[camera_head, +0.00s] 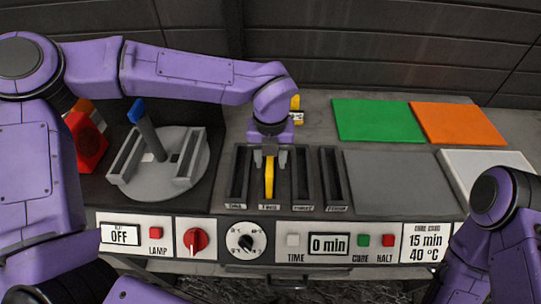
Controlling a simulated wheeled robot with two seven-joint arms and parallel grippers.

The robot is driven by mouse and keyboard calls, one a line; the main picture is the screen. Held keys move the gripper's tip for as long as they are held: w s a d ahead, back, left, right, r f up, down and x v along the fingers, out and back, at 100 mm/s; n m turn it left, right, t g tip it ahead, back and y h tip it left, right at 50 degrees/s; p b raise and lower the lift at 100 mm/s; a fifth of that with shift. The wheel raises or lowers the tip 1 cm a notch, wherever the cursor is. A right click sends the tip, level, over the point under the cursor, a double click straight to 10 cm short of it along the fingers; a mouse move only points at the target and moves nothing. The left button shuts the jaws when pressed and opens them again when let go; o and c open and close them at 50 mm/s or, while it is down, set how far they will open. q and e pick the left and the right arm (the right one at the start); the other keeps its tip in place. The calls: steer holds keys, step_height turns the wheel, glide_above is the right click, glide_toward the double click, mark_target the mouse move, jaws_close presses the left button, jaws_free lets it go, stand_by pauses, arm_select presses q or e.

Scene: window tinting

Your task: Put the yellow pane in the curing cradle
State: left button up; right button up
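The yellow pane (269,180) stands edge-on, a narrow yellow strip in the second slot from the left of a dark slotted rack (226,206). My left gripper (270,158) points down over it. Its grey fingers are apart, one on each side of the pane's top, with gaps seeming to show between. A round grey stand with two raised rails (158,187) and a blue-tipped lever (137,110) is at the left; it looks like the curing cradle. It holds no pane that I can see. My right arm is at the lower right; its gripper is out of view.
A green sheet (377,121) and an orange sheet (458,124) lie at the back right. A grey plate (400,183) and white plate (485,164) lie before them. A red lamp-like thing (86,142) stands far left. A control panel (270,241) runs along the front.

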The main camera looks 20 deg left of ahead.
arm_select(q)
step_height(320, 180, up, 12)
steer(key=shift+r+b, duration=0.25)
steer(key=shift+b, duration=0.25)
steer(key=shift+f, duration=0.1)
